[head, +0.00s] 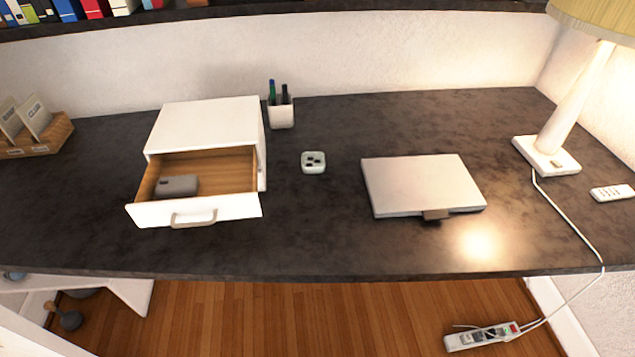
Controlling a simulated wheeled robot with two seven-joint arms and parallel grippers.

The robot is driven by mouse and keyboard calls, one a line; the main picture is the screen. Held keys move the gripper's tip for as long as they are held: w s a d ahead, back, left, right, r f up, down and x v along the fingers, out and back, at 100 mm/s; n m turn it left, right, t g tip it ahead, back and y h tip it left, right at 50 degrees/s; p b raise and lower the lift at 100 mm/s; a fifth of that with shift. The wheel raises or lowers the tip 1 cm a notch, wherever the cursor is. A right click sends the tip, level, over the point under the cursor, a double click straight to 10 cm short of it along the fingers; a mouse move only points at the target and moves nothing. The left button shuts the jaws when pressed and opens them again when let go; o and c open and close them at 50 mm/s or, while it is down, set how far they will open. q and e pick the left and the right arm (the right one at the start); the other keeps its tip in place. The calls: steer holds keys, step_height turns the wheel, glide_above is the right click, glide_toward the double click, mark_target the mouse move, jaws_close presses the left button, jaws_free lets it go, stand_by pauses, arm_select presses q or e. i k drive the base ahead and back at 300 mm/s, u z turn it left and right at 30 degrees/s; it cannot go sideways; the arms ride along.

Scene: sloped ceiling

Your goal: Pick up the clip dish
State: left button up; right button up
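The clip dish (313,168) looks to be the small pale, square dish with rounded corners and several dark pieces in it. It sits on the dark desk (330,235) near the middle, between the white drawer box and the closed laptop. Nothing touches it. Neither my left gripper nor my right gripper shows in the head view.
A white drawer box (205,125) stands left with its drawer (150,214) open and a grey object (177,185) inside. A pen cup (281,113) stands behind the dish. A laptop (420,183) lies right, then a lamp (577,100) and remote (612,193). Desk in front is clear.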

mark_target(312, 163)
steer(key=k, duration=0.9)
steer(key=u, duration=0.85)
steer(key=i, duration=1.7)
steer(key=z, duration=0.9)
